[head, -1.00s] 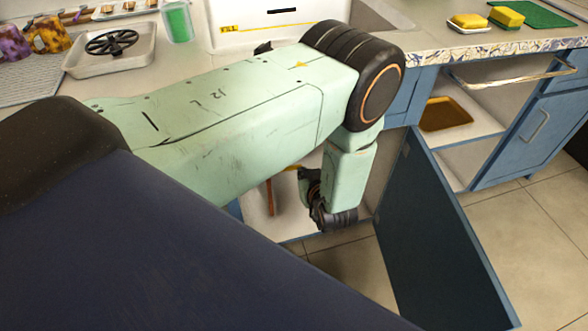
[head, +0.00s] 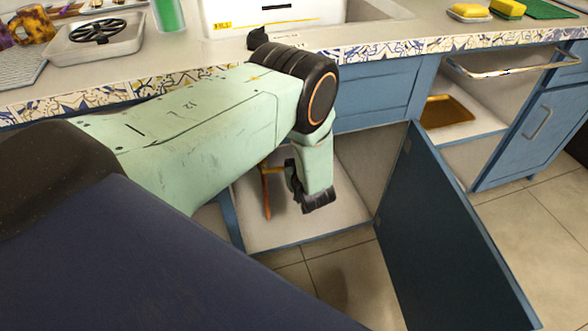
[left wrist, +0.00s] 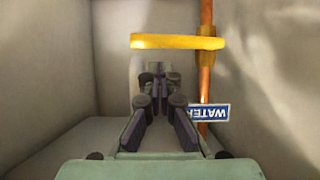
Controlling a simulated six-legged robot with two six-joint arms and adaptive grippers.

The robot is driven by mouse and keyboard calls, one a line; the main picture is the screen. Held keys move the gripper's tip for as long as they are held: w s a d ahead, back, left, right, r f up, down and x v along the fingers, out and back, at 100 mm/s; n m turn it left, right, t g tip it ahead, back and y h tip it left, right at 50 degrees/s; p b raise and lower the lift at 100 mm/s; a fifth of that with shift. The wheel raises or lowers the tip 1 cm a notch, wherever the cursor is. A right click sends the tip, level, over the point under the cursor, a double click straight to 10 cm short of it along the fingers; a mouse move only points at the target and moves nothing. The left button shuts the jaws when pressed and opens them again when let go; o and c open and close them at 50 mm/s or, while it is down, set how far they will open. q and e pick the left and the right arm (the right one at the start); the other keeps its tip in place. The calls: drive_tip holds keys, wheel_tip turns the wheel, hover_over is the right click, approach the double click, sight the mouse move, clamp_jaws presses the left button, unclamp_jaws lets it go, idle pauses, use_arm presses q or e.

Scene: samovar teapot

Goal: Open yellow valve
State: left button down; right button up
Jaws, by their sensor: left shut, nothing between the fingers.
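The yellow valve handle (left wrist: 178,41) is a flat yellow bar across the copper pipe (left wrist: 206,75) in the left wrist view. In the head view a small part of the yellow handle (head: 275,169) shows on the pipe (head: 266,193) inside the open cabinet; my arm partly hides the area. My left gripper (head: 291,175) is inside the cabinet opening, to the right of the pipe. In the left wrist view my left gripper (left wrist: 160,76) is shut and empty, its tips just below the handle in the picture. Contact cannot be told. My right gripper is not in view.
A blue "WATER" tag (left wrist: 209,113) hangs at the pipe. The open blue cabinet door (head: 445,240) stands to the right of my arm. Cabinet walls close in on both sides. The counter (head: 380,38) runs above, with a tray (head: 130,42) at the left.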

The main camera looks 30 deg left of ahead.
use_arm(q)
drive_tip(key=shift+w+a+f+b, duration=0.1)
drive_tip(key=shift+w+f+b, duration=0.1)
drive_tip(key=shift+f, duration=0.2)
drive_tip(key=shift+w+a+f+b, duration=0.1)
drive_tip(key=shift+f+b, duration=0.05)
drive_tip(key=shift+f, duration=0.25)
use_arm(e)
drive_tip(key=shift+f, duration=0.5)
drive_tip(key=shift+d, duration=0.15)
